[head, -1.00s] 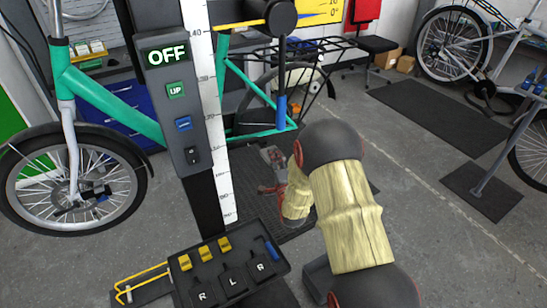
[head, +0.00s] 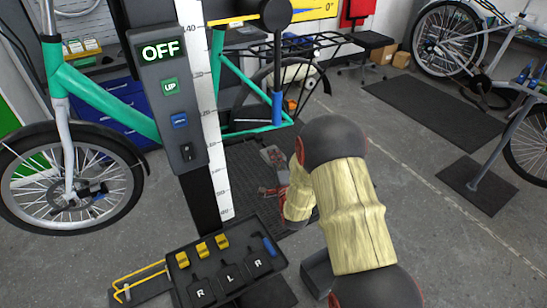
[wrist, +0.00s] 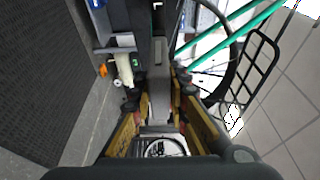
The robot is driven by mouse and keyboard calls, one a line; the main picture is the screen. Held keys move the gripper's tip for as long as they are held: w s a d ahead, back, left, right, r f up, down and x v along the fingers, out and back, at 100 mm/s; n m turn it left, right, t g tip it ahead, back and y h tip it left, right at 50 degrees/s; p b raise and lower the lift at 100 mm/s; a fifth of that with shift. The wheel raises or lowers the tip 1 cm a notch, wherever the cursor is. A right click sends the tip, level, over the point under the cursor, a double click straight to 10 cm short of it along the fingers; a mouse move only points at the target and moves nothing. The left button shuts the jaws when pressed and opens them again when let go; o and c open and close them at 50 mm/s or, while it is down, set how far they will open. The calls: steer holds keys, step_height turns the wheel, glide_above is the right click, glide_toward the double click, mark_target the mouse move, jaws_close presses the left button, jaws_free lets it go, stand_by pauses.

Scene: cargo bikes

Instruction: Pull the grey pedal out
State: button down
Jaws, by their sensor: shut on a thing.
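In the wrist view, my gripper (wrist: 158,92) has its two yellow-and-dark fingers on either side of a narrow grey piece, which I take to be the grey pedal (wrist: 158,108). The fingers are shut on it. In the head view, my gripper is low beside the repair stand, above the dark floor mat, and mostly hidden by my wrist and forearm. The pedal's far end and its fixing cannot be made out.
The stand's column (head: 210,120) and its OFF control panel (head: 170,90) rise left of my arm. A black tool tray (head: 225,265) is in front. The teal bike (head: 110,100) stands behind.

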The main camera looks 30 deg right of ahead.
steer(key=shift+s, duration=0.9)
steer(key=shift+s, duration=0.35)
steer(key=shift+s, duration=0.3)
steer(key=shift+s, duration=0.1)
